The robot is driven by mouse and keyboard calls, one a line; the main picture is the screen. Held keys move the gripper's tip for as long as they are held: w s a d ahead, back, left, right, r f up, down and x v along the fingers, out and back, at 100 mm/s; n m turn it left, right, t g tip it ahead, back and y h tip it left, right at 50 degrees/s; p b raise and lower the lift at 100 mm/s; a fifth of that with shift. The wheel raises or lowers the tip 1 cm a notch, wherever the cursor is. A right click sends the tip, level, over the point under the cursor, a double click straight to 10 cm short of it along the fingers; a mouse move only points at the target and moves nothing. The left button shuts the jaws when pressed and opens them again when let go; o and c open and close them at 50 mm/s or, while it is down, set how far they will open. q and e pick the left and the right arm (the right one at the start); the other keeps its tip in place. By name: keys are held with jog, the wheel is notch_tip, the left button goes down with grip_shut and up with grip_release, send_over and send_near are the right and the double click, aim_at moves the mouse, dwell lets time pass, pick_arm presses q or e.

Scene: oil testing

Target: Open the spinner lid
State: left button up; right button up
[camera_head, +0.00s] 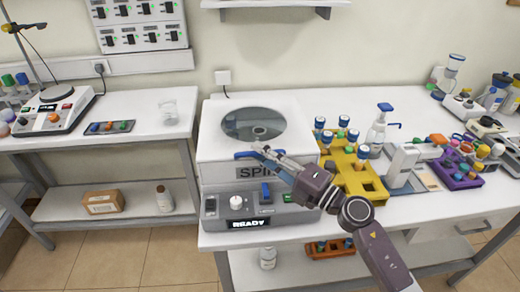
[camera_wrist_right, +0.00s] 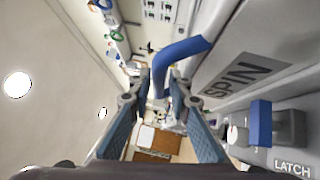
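The spinner (camera_head: 215,172) is a white box on the bench with a grey control panel at its front. Its lid (camera_head: 212,120) lies flat and looks shut, with a round dark window (camera_head: 253,125). A blue handle (camera_head: 244,155) sits at the lid's front edge; it also shows in the right wrist view (camera_wrist_right: 183,54). My right gripper (camera_head: 262,148) is at the handle, partly covering it. In the wrist view its fingers (camera_wrist_right: 157,88) are apart, with the handle's near end between them; contact is unclear. My left gripper is not in view.
A blue latch (camera_head: 266,191) stands on the panel beside a white knob (camera_head: 236,201) and a READY display (camera_head: 249,223). A yellow rack (camera_head: 352,178) with blue-capped tubes stands close to the right, near my right arm. A wall shelf (camera_head: 275,3) hangs above.

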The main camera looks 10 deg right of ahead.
jog(key=shift+w+a+r, duration=0.1)
jog(key=shift+w+a, duration=0.15)
jog(key=shift+w, duration=0.05)
grip_shut()
